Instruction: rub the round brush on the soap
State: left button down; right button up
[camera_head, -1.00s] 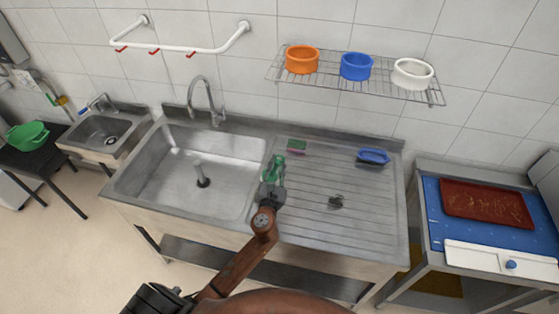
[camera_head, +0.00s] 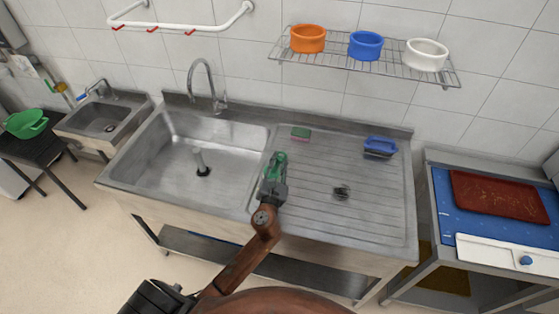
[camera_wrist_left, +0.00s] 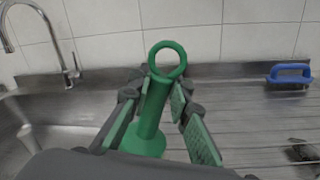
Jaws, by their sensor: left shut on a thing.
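My left gripper (camera_head: 272,182) is shut on a green round brush (camera_head: 278,164), over the edge between the sink basin and the ridged drainboard. In the left wrist view, the brush (camera_wrist_left: 151,115) stands nearly upright between the fingers, with a ring at its top and a wide round base. Its bristles are hidden. My right gripper is not in view.
A blue-handled brush (camera_head: 380,146) lies at the drainboard's back right. A dark scourer-like clump (camera_head: 341,191) lies mid-board. The sink basin (camera_head: 175,165) has an upright pipe and a tap (camera_head: 203,82) behind. A wire shelf (camera_head: 378,68) holds three bowls above.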

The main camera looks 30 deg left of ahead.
pick_arm(q)
jog(key=shift+f, duration=0.1)
dwell(0.6)
jog(key=shift+f+b, duration=0.3)
jog(key=shift+f, duration=0.25)
dwell(0.8)
notch_tip(320, 180, up, 4)
jog(key=p, duration=0.4)
notch_tip(320, 180, up, 3)
jog(key=p, duration=0.4)
jog(key=shift+r, duration=0.1)
dwell(0.5)
